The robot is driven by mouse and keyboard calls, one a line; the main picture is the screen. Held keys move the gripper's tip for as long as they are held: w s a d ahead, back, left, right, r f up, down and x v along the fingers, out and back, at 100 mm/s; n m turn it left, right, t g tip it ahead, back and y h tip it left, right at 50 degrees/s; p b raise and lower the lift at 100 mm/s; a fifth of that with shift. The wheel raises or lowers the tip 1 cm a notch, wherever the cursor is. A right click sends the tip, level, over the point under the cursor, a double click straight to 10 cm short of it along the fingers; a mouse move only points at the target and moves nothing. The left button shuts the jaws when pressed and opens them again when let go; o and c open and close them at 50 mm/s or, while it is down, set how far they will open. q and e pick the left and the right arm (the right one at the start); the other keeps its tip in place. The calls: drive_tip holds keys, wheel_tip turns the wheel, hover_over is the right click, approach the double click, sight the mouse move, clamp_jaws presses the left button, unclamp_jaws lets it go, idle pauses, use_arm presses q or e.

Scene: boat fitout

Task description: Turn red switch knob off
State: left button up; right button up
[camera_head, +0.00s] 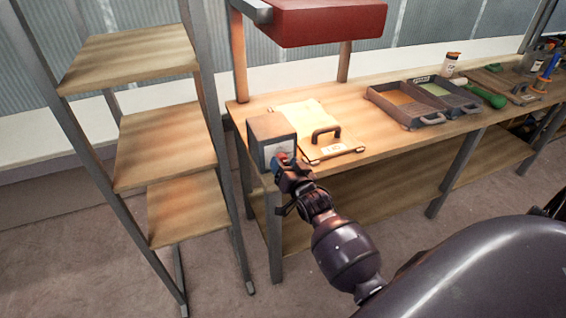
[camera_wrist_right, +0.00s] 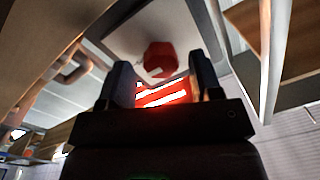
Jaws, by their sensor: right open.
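The red switch knob (camera_wrist_right: 160,58) shows in the right wrist view on the pale face of the switch box, just beyond my fingertips. In the head view, the grey switch box (camera_head: 270,128) stands at the near left corner of the workbench, and a little of the red knob (camera_head: 283,157) shows above my gripper. My right gripper (camera_wrist_right: 165,75) is open, with one finger to either side of the knob in the picture; I cannot tell whether either finger touches it. It also shows in the head view (camera_head: 287,168), right in front of the box. My left gripper is not in view.
A clipboard-like board (camera_head: 335,150) with a dark handle lies right of the box. Dark trays (camera_head: 408,112) and a green-handled tool (camera_head: 487,96) lie farther right on the workbench (camera_head: 360,95). A red hood (camera_head: 325,22) hangs above. A wooden shelf rack (camera_head: 150,140) stands at left.

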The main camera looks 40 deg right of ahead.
drive_tip(key=shift+w+d, duration=0.1)
drive_tip(key=shift+w, duration=0.6)
drive_tip(key=c, duration=0.9)
